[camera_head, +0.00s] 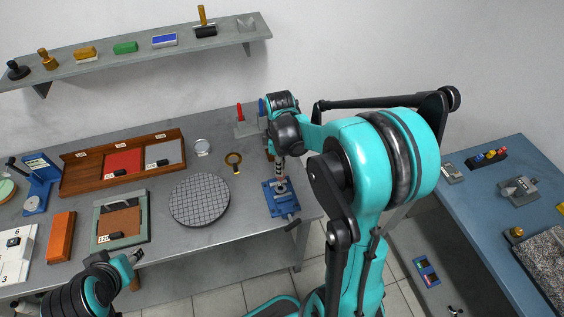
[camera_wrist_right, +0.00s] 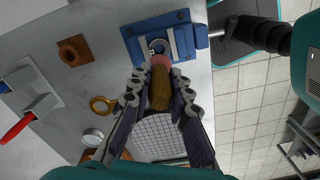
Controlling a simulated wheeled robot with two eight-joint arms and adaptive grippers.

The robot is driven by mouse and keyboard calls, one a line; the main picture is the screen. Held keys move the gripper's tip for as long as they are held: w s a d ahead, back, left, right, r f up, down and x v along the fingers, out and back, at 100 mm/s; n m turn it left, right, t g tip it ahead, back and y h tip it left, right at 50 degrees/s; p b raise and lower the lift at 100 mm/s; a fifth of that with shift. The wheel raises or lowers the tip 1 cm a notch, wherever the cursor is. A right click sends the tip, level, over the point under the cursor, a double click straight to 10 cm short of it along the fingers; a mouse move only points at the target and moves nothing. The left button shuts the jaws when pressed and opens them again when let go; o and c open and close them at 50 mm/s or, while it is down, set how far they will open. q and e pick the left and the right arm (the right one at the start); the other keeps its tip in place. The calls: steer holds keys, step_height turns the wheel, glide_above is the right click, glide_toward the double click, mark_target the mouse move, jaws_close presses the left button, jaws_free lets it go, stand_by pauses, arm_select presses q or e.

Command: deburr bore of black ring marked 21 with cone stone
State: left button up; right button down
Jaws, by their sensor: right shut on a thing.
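My right gripper (camera_head: 281,172) is shut on a tool with a brown handle and a pinkish tip, the cone stone (camera_wrist_right: 160,62). The gripper also shows in the right wrist view (camera_wrist_right: 158,98). The tip points at a blue vise (camera_head: 271,198), which also shows in the wrist view (camera_wrist_right: 138,48). A small dark ring (camera_wrist_right: 157,45) sits between the vise's pale jaws, right by the tip. I cannot tell whether the tip touches it or sits inside the bore. No marking on the ring is readable. My left gripper (camera_head: 137,256) is low at the left, over the bench's front edge.
A round gridded plate (camera_head: 199,200) lies left of the vise. A wooden tray (camera_head: 75,178) and a green-framed box (camera_head: 146,222) are further left. A red-handled tool (camera_head: 240,112) stands at the back.

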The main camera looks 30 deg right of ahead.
steer(key=shift+w, duration=0.1)
steer(key=shift+f, duration=0.1)
steer(key=shift+f+b, duration=2.4)
steer(key=shift+f, duration=0.25)
steer(key=shift+f+b, duration=0.3)
steer(key=shift+f, duration=0.05)
steer(key=n, duration=0.3)
steer(key=shift+n, duration=0.3)
